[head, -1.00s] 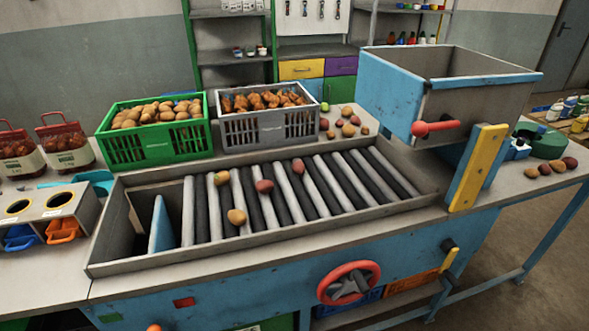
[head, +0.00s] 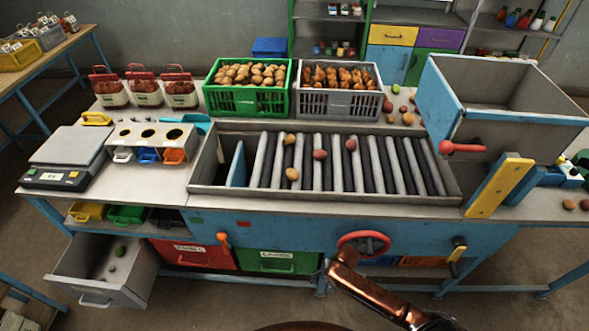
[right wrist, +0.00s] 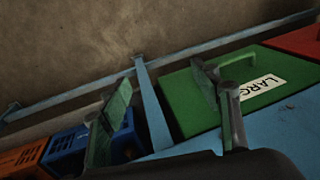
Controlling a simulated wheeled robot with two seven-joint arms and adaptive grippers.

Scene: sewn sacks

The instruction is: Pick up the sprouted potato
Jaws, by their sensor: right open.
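Several potatoes lie on the roller table (head: 325,201): a yellowish one (head: 292,174) near the front, another (head: 289,139) behind it, and two reddish ones (head: 320,154) (head: 351,144) to the right. I cannot tell at this size which has sprouts. My right gripper (head: 325,272) is low in front of the bench, below and apart from the potatoes. In the right wrist view the right gripper (right wrist: 165,85) is open and empty, with its two fingers apart before the green LARGE drawer (right wrist: 190,110). My left gripper is out of view.
A green crate (head: 248,104) and a grey crate (head: 340,105) of potatoes stand behind the rollers. A blue hopper (head: 445,95) is at right. A scale (head: 70,150) stands at left. An open drawer (head: 125,290) juts out at lower left. A red handwheel (head: 363,243) projects from the bench front.

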